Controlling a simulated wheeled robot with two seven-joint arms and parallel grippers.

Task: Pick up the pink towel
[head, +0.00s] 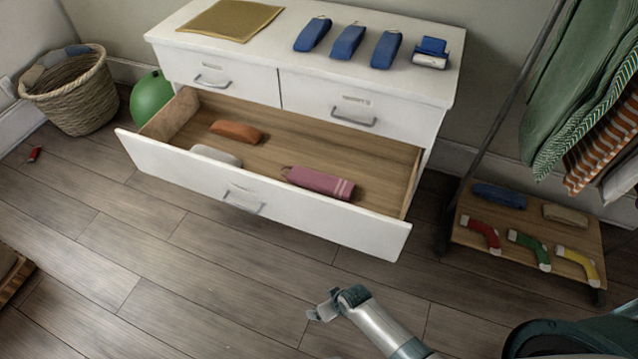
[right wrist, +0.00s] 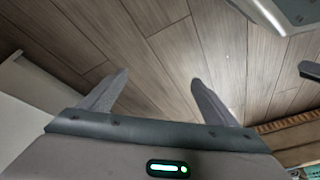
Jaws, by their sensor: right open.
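The pink towel (head: 320,183) is a rolled bundle with pale stripes at its right end. It lies in the open bottom drawer (head: 270,207) of the white dresser, near the drawer front and right of centre. My right gripper (head: 322,310) is over the floor in front of the drawer, well apart from the towel. In the right wrist view its two fingers (right wrist: 155,95) are spread with only floor between them. My left gripper is not in view.
An orange roll (head: 236,131) and a pale grey roll (head: 216,155) share the drawer. Blue rolls (head: 347,42) lie on the dresser top. A clothes rack with a low shelf (head: 522,222) stands at right. A basket (head: 70,92) and green ball (head: 150,97) are at left.

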